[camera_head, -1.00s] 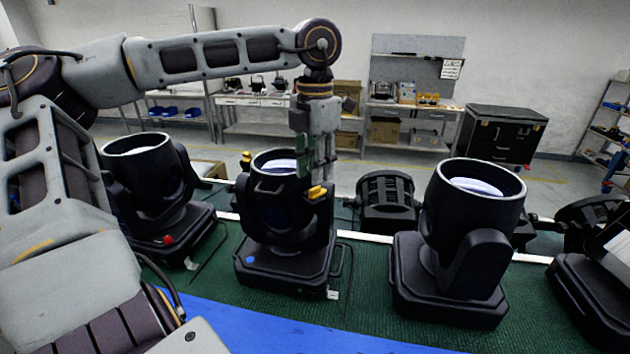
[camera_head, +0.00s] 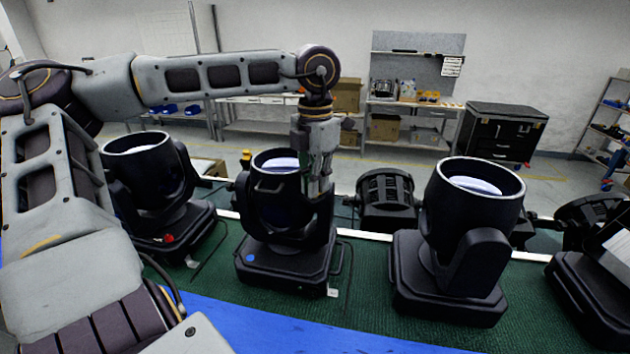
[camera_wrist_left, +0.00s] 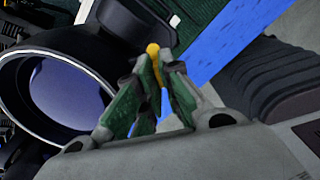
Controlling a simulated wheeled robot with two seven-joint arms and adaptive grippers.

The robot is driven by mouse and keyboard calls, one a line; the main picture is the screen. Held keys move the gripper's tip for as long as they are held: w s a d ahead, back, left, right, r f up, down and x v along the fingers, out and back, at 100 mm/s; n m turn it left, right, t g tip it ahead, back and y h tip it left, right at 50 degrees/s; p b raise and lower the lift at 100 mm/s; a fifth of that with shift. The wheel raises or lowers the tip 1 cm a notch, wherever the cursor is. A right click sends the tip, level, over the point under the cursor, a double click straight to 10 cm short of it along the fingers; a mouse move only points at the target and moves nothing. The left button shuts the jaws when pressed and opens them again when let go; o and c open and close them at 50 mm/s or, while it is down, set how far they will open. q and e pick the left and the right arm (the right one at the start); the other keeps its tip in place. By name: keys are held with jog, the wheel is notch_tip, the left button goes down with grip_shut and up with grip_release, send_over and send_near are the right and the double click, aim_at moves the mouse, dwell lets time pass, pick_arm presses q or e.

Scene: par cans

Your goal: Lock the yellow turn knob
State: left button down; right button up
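The yellow turn knob (camera_wrist_left: 153,49) is on the side of the black par can (camera_head: 283,257) in the middle of the head view. My left gripper (camera_wrist_left: 156,66) comes down from above with its green-padded fingers drawn together at the tips, and the knob shows between them. In the head view my left gripper (camera_head: 319,188) is at the right arm of that can's yoke and hides this knob. The can's lens faces up. My right gripper is not in view.
Another par can (camera_head: 155,190) stands to the left and a larger-looking one (camera_head: 462,240) to the right, on a green mat (camera_head: 362,322). A blue strip (camera_head: 262,328) runs along the front. A second yellow piece (camera_head: 246,158) shows left of the middle can. Workbenches stand behind.

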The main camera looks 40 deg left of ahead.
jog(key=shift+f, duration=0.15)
pick_arm(q)
jog(key=shift+n+b, duration=1.45)
jog(key=shift+n, duration=0.35)
jog(key=n+b, duration=0.2)
jog(key=n, duration=0.2)
jog(key=shift+n+b, duration=0.3)
jog(key=shift+b, duration=0.05)
jog(key=shift+n, duration=0.4)
jog(key=n+b, duration=0.1)
jog(key=n, duration=0.1)
jog(key=shift+n+b, duration=0.4)
jog(key=n+b, duration=0.1)
jog(key=n, duration=0.3)
jog(key=shift+b, duration=0.4)
jog(key=shift+n, duration=0.7)
jog(key=shift+r+n+b, duration=0.1)
jog(key=shift+n+b, duration=0.2)
jog(key=shift+b, duration=0.05)
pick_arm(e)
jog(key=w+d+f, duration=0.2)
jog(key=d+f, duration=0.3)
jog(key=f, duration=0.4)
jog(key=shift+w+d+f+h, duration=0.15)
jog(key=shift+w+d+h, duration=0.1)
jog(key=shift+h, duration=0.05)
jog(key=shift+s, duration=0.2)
